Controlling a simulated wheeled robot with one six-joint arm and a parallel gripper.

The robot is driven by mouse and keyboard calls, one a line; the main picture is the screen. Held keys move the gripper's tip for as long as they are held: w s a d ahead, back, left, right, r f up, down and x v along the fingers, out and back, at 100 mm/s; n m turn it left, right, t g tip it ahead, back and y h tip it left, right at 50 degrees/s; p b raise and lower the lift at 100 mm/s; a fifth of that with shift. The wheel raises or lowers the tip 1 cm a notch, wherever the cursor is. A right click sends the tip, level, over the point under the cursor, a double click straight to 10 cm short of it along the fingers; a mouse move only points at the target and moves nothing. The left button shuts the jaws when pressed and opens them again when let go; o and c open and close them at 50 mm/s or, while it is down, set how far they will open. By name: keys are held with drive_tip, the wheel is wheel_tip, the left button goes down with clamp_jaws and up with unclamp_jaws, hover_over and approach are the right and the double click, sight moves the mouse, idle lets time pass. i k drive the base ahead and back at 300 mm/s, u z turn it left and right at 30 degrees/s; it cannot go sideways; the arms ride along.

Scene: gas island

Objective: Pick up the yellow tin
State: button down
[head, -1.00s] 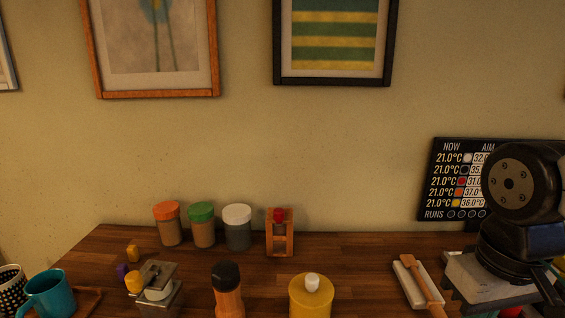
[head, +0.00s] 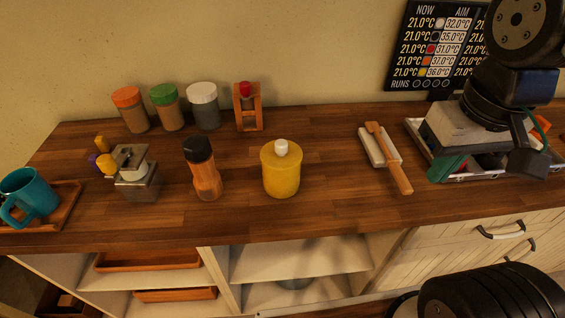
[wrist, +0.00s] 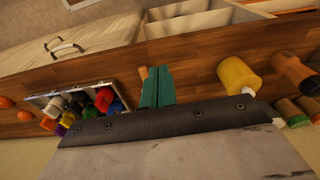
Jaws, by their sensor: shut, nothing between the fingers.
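The yellow tin (head: 281,172), a squat cylinder with a white knob on its lid, stands upright on the wooden counter in the head view. It also shows in the wrist view (wrist: 237,74), to the right of my fingers. My gripper (head: 445,168) is at the right in the head view, well to the right of the tin and apart from it. Its teal fingers (wrist: 157,87) are shut together and empty in the wrist view.
An orange-brown shaker with a black cap (head: 204,170) stands left of the tin. A wooden-handled tool (head: 390,160) lies on a pale block between tin and gripper. A tray (wrist: 42,101) of coloured items is near my arm. Jars (head: 203,107) line the back.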

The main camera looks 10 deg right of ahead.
sight(278, 185)
drive_tip(key=z, duration=1.55)
drive_tip(key=k, duration=0.9)
drive_tip(key=u, duration=0.45)
